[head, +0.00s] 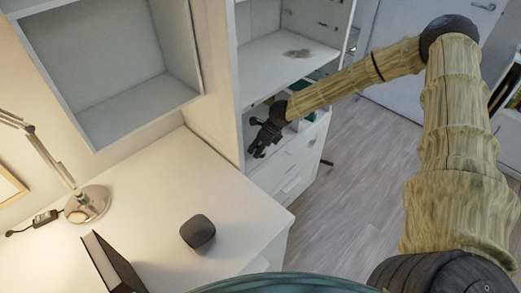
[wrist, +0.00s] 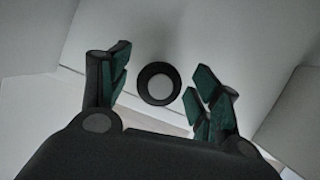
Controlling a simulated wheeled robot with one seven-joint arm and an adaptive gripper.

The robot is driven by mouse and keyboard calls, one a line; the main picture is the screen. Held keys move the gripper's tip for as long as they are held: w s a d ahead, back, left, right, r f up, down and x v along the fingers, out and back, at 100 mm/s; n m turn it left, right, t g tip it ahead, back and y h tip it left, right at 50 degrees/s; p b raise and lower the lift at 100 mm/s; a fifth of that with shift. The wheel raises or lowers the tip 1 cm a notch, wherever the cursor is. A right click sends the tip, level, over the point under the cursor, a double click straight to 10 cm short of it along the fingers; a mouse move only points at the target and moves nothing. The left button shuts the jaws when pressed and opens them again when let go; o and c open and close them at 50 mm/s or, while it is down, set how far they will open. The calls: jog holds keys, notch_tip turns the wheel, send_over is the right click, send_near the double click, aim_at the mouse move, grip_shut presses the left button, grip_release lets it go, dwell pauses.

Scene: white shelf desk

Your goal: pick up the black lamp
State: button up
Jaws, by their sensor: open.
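A round black thing with a pale disc in its middle, which looks like the black lamp (wrist: 147,94), shows in the wrist view against a pale surface. It appears between my two fingers, with a visible gap on each side. How far it lies beyond the fingertips I cannot tell. My gripper (head: 258,151) is open and empty, at the opening of the white shelf unit in the head view. In the head view I cannot make out this round thing apart from my dark gripper. The green-padded fingers also show in the wrist view.
A white desk (head: 150,185) carries a rounded black object (head: 198,233), a silver desk lamp (head: 88,204) and a dark upright panel (head: 108,265). The white shelf unit (head: 285,60) has side walls and a shelf board close to my gripper. Open floor (head: 345,210) lies to the right.

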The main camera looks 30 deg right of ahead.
jog(key=c, duration=1.1)
jog(key=shift+r, duration=0.15)
